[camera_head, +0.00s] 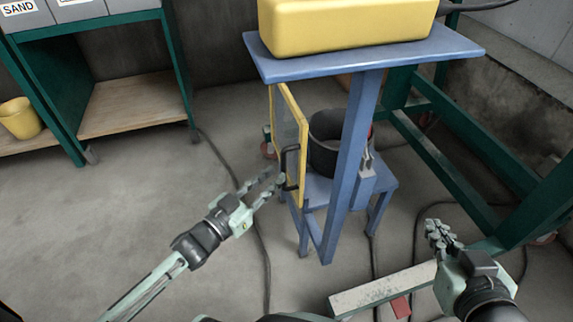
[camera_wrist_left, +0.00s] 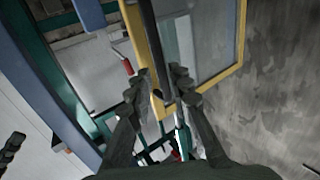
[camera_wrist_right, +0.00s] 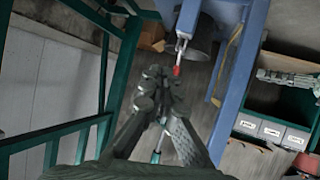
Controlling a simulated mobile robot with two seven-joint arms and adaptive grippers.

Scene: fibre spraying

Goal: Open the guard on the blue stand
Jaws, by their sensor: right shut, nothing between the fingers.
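The guard (camera_head: 303,130) is a yellow-framed clear panel with a black handle (camera_head: 289,166). It stands upright along the left side of the blue stand (camera_head: 352,170); I cannot tell whether it is ajar. My left gripper (camera_head: 274,182) is at the handle, low on the guard. In the left wrist view, its fingers (camera_wrist_left: 160,86) are apart, one on each side of the dark handle (camera_wrist_left: 150,38) and the guard's yellow edge (camera_wrist_left: 135,30). Contact is unclear. My right gripper (camera_head: 436,232) is shut and empty, right of the stand; it also shows in the right wrist view (camera_wrist_right: 157,75).
A dark pot (camera_head: 324,158) stands inside the stand, and a yellow box (camera_head: 345,25) sits on top. A green frame (camera_head: 455,170) stands at the right. A pale beam (camera_head: 375,291) and cables lie on the floor. The floor at left is mostly clear.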

